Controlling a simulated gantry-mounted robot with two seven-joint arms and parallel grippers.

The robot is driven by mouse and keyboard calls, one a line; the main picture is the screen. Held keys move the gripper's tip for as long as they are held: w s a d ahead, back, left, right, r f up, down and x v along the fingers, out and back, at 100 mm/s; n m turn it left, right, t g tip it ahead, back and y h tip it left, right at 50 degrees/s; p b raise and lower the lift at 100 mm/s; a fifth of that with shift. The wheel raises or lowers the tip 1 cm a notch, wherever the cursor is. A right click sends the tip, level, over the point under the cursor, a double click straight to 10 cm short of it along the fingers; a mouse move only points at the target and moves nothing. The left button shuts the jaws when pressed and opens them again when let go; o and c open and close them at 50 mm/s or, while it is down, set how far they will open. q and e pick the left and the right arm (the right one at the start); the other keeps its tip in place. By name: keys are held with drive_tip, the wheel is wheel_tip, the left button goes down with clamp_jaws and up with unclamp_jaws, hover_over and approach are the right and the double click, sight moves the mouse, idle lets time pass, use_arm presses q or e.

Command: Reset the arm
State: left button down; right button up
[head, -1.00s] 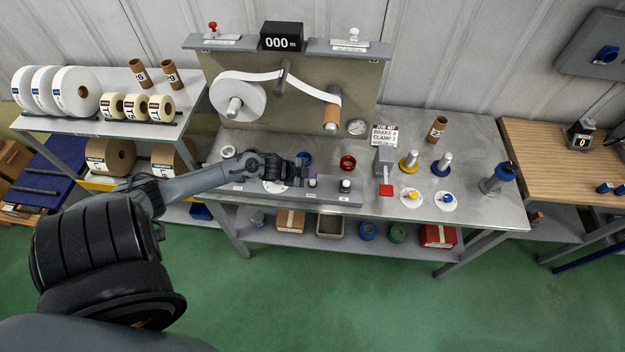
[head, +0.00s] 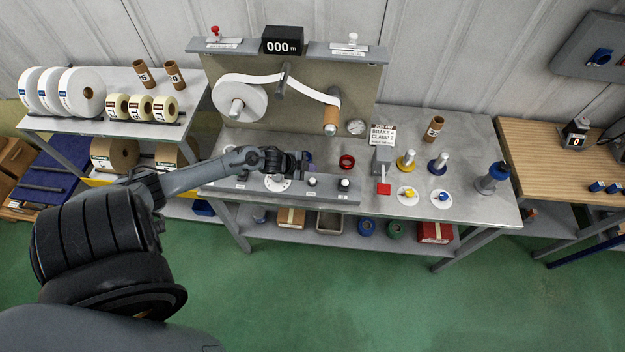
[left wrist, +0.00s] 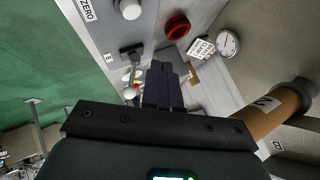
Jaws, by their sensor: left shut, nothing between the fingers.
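My left arm reaches in from the left over the metal workbench (head: 470,160). Its gripper (head: 304,163) is shut and empty, held above the bench just behind the grey control strip (head: 335,194) with its knobs. In the left wrist view the dark fingers (left wrist: 164,86) are together with nothing between them. A white knob (left wrist: 127,9) on the strip, beside a "ZERO" label, and the red ring (left wrist: 177,27) lie beyond them. My right gripper is not in view.
A back panel carries a white roll (head: 240,98) with its strip running to a brown core (head: 331,121). A red ring (head: 347,162), a lever with a red pad (head: 383,188) and posts stand to the right. A shelf of rolls (head: 150,124) stands left.

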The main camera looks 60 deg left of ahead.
use_arm(q)
drive_tip(key=s+d+r+n+h+p, duration=0.1)
drive_tip(key=s+d+p, duration=0.15)
drive_tip(key=d, duration=0.85)
drive_tip(key=s+d+n+h+p, duration=0.15)
drive_tip(key=s+d, duration=0.25)
drive_tip(key=d, duration=0.7)
drive_tip(key=s+d+r+n+g+y+p, duration=0.1)
drive_tip(key=s+d+r+n+g+p, duration=0.2)
drive_tip(key=d+r, duration=0.85)
drive_tip(key=s+a+r+n+g+y+b, duration=0.1)
drive_tip(key=s+a+r+g, duration=0.1)
drive_tip(key=s+r, duration=0.4)
drive_tip(key=shift+s+a+r+n+g, duration=0.3)
drive_tip(key=shift+s+n, duration=0.05)
drive_tip(key=shift+s, duration=0.3)
